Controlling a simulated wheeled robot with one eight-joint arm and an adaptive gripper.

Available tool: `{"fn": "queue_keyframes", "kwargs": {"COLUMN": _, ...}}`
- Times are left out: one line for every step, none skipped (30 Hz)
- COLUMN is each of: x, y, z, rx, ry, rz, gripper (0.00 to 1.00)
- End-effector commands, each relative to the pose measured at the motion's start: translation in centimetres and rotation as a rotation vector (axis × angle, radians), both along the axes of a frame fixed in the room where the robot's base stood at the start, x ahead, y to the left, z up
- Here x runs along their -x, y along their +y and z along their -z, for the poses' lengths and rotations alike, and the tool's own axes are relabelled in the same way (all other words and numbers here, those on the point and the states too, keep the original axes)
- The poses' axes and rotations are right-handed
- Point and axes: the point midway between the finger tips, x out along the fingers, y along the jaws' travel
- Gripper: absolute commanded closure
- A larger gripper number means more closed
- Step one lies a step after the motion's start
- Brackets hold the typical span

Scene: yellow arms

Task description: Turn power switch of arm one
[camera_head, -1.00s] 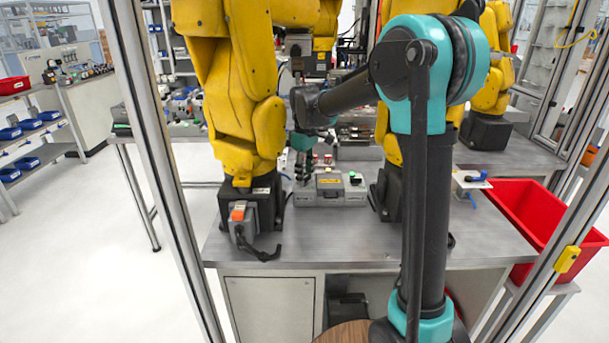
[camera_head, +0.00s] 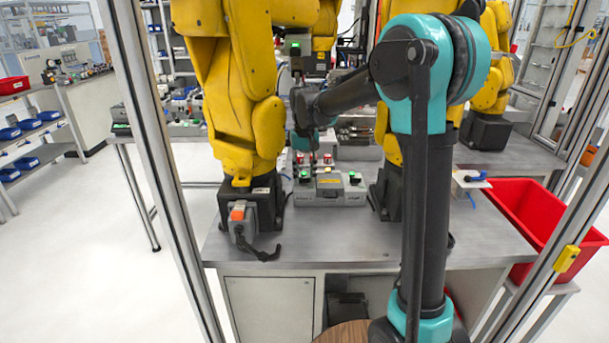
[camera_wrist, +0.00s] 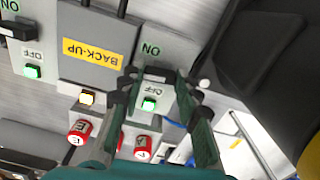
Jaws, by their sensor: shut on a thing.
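A lit green light (camera_wrist: 148,104) sits below the OFF label. In the head view my gripper (camera_head: 304,145) is over the box's left end, fingers hard to make out.
Red-topped knobs (camera_wrist: 143,148) stand close by the fingers. The yellow arm (camera_head: 240,90) rises just left of the box, on a black base (camera_head: 232,205). A red bin (camera_head: 525,215) is at the right.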

Motion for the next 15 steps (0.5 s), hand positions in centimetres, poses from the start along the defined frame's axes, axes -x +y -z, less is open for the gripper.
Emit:
{"fn": "queue_keyframes", "kwargs": {"x": -0.04, "y": 0.02, "z": -0.03, "rx": 0.000, "ry": -0.001, "rz": 0.024, "gripper": 0.96}}
{"fn": "queue_keyframes", "kwargs": {"x": -0.04, "y": 0.02, "z": -0.03, "rx": 0.000, "ry": -0.001, "rz": 0.038, "gripper": 0.96}}
{"fn": "queue_keyframes", "kwargs": {"x": -0.04, "y": 0.02, "z": -0.03, "rx": 0.000, "ry": -0.001, "rz": 0.057, "gripper": 0.96}}
{"fn": "queue_keyframes", "kwargs": {"x": -0.04, "y": 0.01, "z": -0.03, "rx": 0.000, "ry": -0.001, "rz": 0.068, "gripper": 0.96}}
{"fn": "queue_keyframes", "kwargs": {"x": -0.04, "y": 0.02, "z": -0.03, "rx": 0.000, "ry": -0.001, "rz": 0.079, "gripper": 0.96}}
{"fn": "queue_keyframes", "kwargs": {"x": -0.04, "y": 0.02, "z": -0.03, "rx": 0.000, "ry": -0.001, "rz": 0.092, "gripper": 0.96}}
{"fn": "queue_keyframes", "kwargs": {"x": -0.04, "y": 0.02, "z": -0.03, "rx": 0.000, "ry": -0.001, "rz": 0.100, "gripper": 0.96}}
{"fn": "queue_keyframes", "kwargs": {"x": -0.04, "y": 0.02, "z": -0.03, "rx": 0.000, "ry": -0.001, "rz": 0.108, "gripper": 0.96}}
{"fn": "queue_keyframes", "kwargs": {"x": -0.03, "y": 0.01, "z": -0.03, "rx": 0.000, "ry": -0.001, "rz": 0.117, "gripper": 0.96}}
{"fn": "queue_keyframes", "kwargs": {"x": -0.03, "y": 0.01, "z": -0.03, "rx": 0.000, "ry": -0.001, "rz": 0.122, "gripper": 0.96}}
{"fn": "queue_keyframes", "kwargs": {"x": -0.03, "y": 0.01, "z": -0.03, "rx": 0.000, "ry": -0.001, "rz": 0.126, "gripper": 0.96}}
{"fn": "queue_keyframes", "kwargs": {"x": -0.03, "y": 0.00, "z": -0.03, "rx": 0.000, "ry": -0.001, "rz": 0.131, "gripper": 0.96}}
{"fn": "queue_keyframes", "kwargs": {"x": -0.03, "y": 0.00, "z": -0.03, "rx": 0.000, "ry": -0.001, "rz": 0.134, "gripper": 0.96}}
{"fn": "queue_keyframes", "kwargs": {"x": -0.03, "y": 0.00, "z": -0.03, "rx": 0.000, "ry": -0.001, "rz": 0.137, "gripper": 0.96}}
{"fn": "queue_keyframes", "kwargs": {"x": -0.03, "y": 0.00, "z": -0.03, "rx": 0.000, "ry": -0.001, "rz": 0.139, "gripper": 0.96}}
